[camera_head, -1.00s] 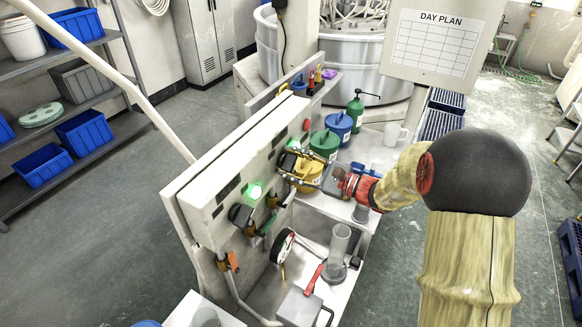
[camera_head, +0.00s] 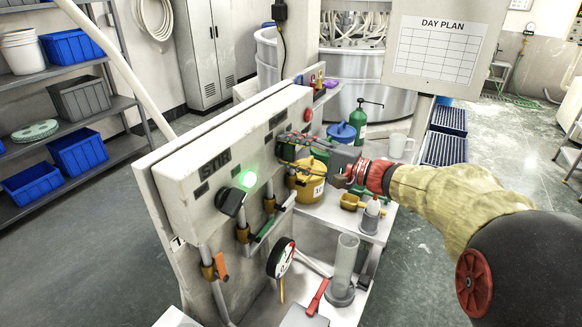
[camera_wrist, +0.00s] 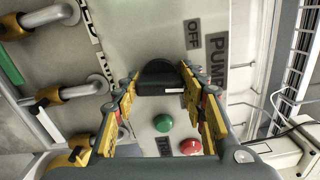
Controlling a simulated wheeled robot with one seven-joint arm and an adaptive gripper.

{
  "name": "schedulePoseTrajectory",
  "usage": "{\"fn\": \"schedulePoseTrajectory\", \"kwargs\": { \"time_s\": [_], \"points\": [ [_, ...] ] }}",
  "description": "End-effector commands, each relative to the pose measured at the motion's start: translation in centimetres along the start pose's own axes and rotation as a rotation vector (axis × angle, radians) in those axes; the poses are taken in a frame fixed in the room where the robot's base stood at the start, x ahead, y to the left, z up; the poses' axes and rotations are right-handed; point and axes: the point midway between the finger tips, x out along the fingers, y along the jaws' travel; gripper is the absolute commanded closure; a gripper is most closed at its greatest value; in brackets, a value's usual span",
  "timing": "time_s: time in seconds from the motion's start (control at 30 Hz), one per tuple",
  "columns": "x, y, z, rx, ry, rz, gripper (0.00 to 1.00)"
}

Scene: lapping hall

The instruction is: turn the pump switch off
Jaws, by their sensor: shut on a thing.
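The pump switch (camera_wrist: 158,75) is a black knob on the pale panel in the wrist view. An OFF label (camera_wrist: 193,35) and a PUMP label (camera_wrist: 217,65) are beside it, and a short white mark shows on its lower edge. My gripper (camera_wrist: 161,82) has one finger on each side of the knob and is shut on it. In the head view my gripper (camera_head: 286,146) is against the front of the panel (camera_head: 185,180), and its fingers hide the knob there.
A green button (camera_wrist: 163,122) and a red button (camera_wrist: 190,146) are close below the knob. A yellow jug (camera_head: 312,184) stands below my gripper. Pipes with valves run under the panel.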

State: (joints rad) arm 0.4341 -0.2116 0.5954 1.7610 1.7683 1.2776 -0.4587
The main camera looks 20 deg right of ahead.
Motion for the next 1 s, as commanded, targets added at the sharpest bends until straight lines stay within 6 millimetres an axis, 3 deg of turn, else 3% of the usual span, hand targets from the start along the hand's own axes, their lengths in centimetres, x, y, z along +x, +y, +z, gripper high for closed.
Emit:
{"fn": "schedulePoseTrajectory", "kwargs": {
  "time_s": [0.03, 0.33, 0.9, 0.93, 1.0],
  "points": [
    [0.0, 0.66, -0.05, -0.025, -0.001, 0.001, 0.83],
    [0.0, 0.35, 0.0, -0.133, -0.001, 0.002, 0.83],
    [0.0, 0.2, 0.01, -0.16, -0.001, 0.003, 0.84],
    [0.0, 0.2, 0.01, -0.16, -0.001, 0.003, 0.58],
    [0.0, 0.2, 0.01, -0.159, -0.001, 0.003, 0.54]
  ]
}}
